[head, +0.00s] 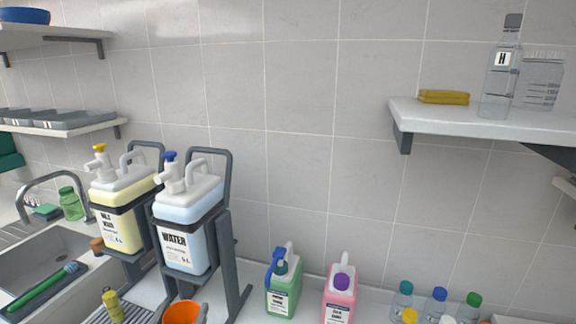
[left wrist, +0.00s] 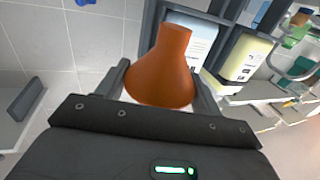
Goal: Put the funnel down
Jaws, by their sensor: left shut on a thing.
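The orange funnel (left wrist: 172,68) fills the middle of the left wrist view, its narrow spout toward the top of the picture. My left gripper (left wrist: 160,88) is shut on it, with a dark finger at each side of the wide part. In the head view the funnel (head: 182,313) shows at the bottom edge, in front of the WATER jug. Only a small grey part of my left gripper (head: 203,312) shows beside it there. The surface below the funnel is mostly out of view. My right gripper is not in view.
A blue WATER jug (head: 186,226) and a yellow jug (head: 122,205) stand tilted in dark racks. A green bottle (head: 284,285) and a pink bottle (head: 340,292) stand to the right on the counter. A sink (head: 45,262) lies left. A shelf (head: 480,118) juts out at upper right.

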